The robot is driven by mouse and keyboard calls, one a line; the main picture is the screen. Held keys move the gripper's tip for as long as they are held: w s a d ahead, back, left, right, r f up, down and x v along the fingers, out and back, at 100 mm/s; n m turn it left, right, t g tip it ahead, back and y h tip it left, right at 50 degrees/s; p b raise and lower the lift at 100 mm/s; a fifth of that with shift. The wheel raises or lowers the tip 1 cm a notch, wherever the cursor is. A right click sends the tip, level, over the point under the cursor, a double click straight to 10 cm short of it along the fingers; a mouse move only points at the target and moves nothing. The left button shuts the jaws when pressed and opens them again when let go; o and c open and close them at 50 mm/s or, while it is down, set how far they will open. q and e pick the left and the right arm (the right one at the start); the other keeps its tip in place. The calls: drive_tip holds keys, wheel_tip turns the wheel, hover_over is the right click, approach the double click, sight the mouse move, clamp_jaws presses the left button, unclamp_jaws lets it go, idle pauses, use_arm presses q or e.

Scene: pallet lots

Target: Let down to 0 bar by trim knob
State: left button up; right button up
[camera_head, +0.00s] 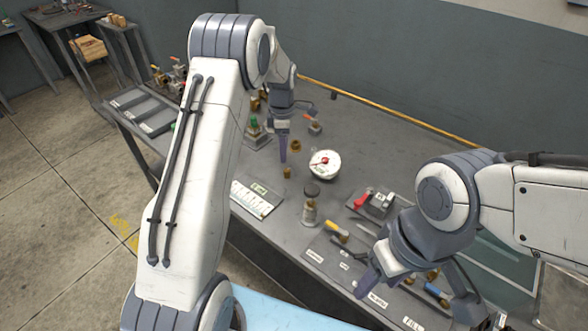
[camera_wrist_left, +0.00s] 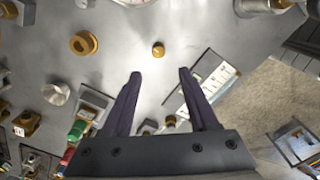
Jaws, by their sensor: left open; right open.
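A round white gauge (camera_head: 324,163) with a red mark on its face stands on the bench; its pointer reading is too small to tell. My right gripper (camera_head: 420,294) is open above the front of the bench.
A dark-topped post (camera_head: 311,197) stands in front of the gauge. A white labelled card (camera_head: 254,198) lies left of it. A red-handled part (camera_head: 364,199) and a yellow-handled valve (camera_head: 337,231) lie to the right. A brass ring (camera_wrist_left: 83,43) and other fittings are near the left gripper.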

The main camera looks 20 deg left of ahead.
sight(287, 171)
use_arm(q)
drive_tip(key=f, duration=0.3)
drive_tip(key=f+p, duration=0.1)
drive_tip(key=f, duration=0.5)
drive_tip(key=shift+d+p, duration=0.35)
drive_tip(key=shift+p, duration=0.05)
